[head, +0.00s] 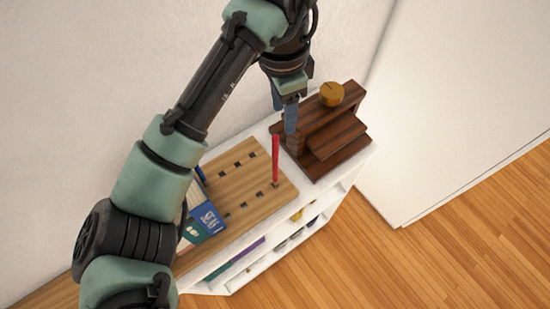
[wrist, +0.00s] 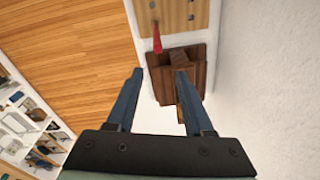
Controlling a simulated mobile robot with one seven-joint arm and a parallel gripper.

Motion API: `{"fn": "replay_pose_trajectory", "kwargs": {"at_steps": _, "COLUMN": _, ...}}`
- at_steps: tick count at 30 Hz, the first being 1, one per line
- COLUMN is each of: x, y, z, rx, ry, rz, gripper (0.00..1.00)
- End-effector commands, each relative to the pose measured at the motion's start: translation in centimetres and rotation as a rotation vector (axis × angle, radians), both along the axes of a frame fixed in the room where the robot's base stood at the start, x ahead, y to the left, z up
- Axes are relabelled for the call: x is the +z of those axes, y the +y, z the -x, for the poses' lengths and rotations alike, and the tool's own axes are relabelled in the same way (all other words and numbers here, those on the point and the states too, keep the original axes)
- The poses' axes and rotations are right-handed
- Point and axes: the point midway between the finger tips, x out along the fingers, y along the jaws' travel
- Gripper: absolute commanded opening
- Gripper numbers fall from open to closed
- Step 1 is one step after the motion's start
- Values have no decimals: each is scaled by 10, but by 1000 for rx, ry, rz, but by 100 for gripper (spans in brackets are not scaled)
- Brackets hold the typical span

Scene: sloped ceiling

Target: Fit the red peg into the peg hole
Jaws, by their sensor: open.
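The red peg (head: 275,160) stands roughly upright on the light wooden board with dark square holes (head: 240,183), near its right edge. Its lower end meets one of the holes; how deep it sits I cannot tell. The peg also shows at the top of the wrist view (wrist: 157,38), beside the board (wrist: 172,18). My gripper (head: 291,124) is open and empty, its blue fingers apart in the wrist view (wrist: 160,74). It hangs above and behind the peg, over the left side of the dark wooden holder, not touching the peg.
The dark wooden holder (head: 343,136) with a round yellow-brown piece (head: 332,94) on top stands right of the board on a white shelf unit (head: 290,222). Blue books (head: 207,219) stand at the left. A wall is behind; wooden floor (head: 400,255) lies in front.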

Motion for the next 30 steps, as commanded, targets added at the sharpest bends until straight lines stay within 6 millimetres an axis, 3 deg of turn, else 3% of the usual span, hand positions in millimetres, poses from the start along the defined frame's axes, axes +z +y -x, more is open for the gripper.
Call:
{"fn": "replay_pose_trajectory", "kwargs": {"at_steps": 1, "x": -3, "y": 11, "z": 5, "rx": -4, "ry": 35, "rz": -25, "gripper": 52}}
{"fn": "replay_pose_trajectory", "kwargs": {"at_steps": 4, "x": -10, "y": 18, "z": 11, "rx": -13, "ry": 72, "rz": -43, "gripper": 52}}
{"fn": "replay_pose_trajectory", "kwargs": {"at_steps": 15, "x": -72, "y": 15, "z": 12, "rx": -15, "ry": 76, "rz": -38, "gripper": 52}}
{"fn": "replay_pose_trajectory", "kwargs": {"at_steps": 23, "x": -91, "y": 15, "z": 11, "rx": -15, "ry": 73, "rz": -40, "gripper": 52}}
{"fn": "replay_pose_trajectory", "kwargs": {"at_steps": 30, "x": -124, "y": 13, "z": 8, "rx": -12, "ry": 74, "rz": -41, "gripper": 52}}
